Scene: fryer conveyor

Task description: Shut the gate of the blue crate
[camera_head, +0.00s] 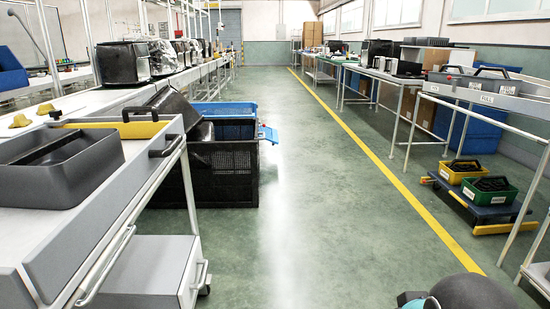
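The blue crate (222,108) stands on the floor left of the middle, beside the line of benches. Its upper part shows behind a black mesh crate (228,175), which hides its lower front. A lighter blue flap (268,133), apparently the gate, sticks out to the right from the blue crate's right side, over the aisle. It looks swung open. Only a rounded dark and teal part of my arm shows at the bottom right edge. My gripper is not in view, so its state does not show.
A grey workbench (95,240) with a grey tray (60,170) and a drawer unit fills the left front. The aisle floor (310,210) is clear up to the yellow line. Right of it stand tables and a low dolly (470,205) with yellow and green bins.

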